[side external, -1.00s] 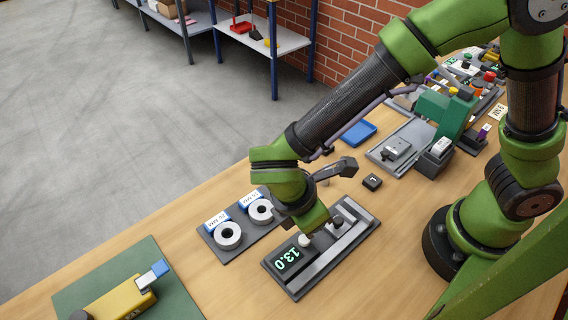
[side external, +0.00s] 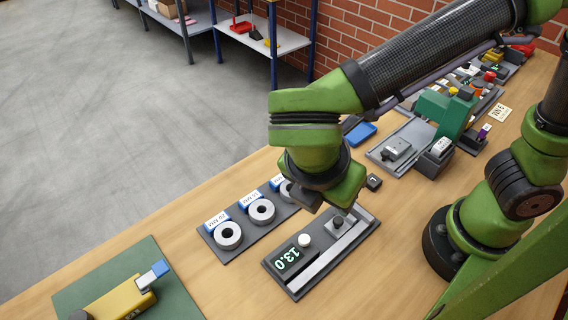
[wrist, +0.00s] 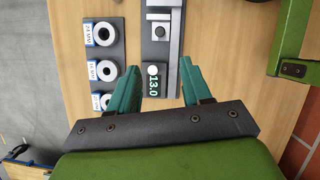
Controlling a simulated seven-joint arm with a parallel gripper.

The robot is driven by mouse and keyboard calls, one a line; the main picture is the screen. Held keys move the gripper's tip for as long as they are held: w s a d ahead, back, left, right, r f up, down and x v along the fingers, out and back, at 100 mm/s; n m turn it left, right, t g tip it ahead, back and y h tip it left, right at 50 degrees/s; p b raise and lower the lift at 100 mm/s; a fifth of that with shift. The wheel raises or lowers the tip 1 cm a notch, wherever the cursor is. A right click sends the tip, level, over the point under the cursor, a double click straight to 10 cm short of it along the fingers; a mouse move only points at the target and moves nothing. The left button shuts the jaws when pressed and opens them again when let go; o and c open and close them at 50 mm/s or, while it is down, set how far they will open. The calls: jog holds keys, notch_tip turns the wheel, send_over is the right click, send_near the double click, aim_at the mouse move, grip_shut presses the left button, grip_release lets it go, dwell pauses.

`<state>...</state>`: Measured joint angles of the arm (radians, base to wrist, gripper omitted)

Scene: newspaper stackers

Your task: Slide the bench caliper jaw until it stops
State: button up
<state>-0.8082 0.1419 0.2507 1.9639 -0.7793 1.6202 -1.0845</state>
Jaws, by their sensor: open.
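The bench caliper (side external: 322,262) lies on the wooden bench, a dark base with a pale metal rail. Its display (side external: 292,260) reads 13.0, with a round white button (side external: 304,240) beside it. The jaw block with its dark knob (side external: 338,222) sits toward the far end of the rail. In the wrist view the knob (wrist: 160,30) lies beyond my fingertips. My gripper (wrist: 160,78) is open and empty; its teal fingers appear on either side of the display. In the side view the arm's end hides most of the fingers, and I see no contact with the jaw.
A dark tray with grey rings (side external: 228,235) and blue labels lies left of the caliper. A small black block (side external: 373,182) and a blue tray (side external: 360,132) lie behind. A green mat with a yellow tool (side external: 120,300) is at the front left.

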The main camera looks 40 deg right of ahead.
aim_at(338, 221)
jog(key=x, duration=1.4)
jog(key=shift+f, duration=0.3)
